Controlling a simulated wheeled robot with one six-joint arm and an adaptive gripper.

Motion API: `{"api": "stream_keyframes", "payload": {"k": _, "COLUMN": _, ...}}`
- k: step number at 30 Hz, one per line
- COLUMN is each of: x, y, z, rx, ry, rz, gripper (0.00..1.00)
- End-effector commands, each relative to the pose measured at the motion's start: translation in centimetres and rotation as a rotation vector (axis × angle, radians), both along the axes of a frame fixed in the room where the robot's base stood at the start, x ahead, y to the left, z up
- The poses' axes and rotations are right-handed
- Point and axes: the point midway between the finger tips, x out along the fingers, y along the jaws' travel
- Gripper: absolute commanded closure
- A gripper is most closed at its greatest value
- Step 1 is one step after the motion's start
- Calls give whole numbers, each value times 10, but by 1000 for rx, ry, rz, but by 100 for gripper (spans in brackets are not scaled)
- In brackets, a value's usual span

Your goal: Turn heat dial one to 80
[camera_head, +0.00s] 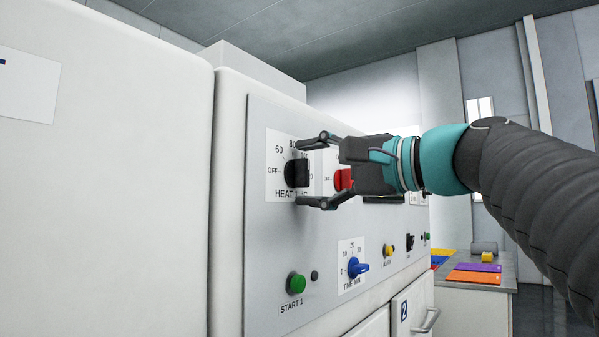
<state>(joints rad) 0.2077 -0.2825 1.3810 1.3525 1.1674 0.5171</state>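The heat dial one (295,172) is a black knob on a white plate marked HEAT 1 °C (281,150), with OFF at the left and 60 and 80 above. The right part of its scale is hidden by my gripper. My gripper (299,172) is at the dial from the right, one finger above the knob and one below it. The fingers are spread apart, and I cannot tell whether they touch the knob. Which mark the knob points to is hard to tell.
A red knob (343,180) sits behind my gripper. Below are a green START 1 button (297,284), a blue TIME MIN dial (358,268) and a yellow knob (390,250). A table with coloured mats (474,277) stands at the back right.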

Motion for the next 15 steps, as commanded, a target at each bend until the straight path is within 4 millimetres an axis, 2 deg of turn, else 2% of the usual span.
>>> {"api": "stream_keyframes", "payload": {"k": 8, "x": -3, "y": -5, "z": 0, "rx": 0, "ry": 0, "rz": -2, "gripper": 31}}
{"api": "stream_keyframes", "payload": {"k": 15, "x": -18, "y": -25, "z": 0, "rx": 0, "ry": 0, "rz": -5, "gripper": 31}}
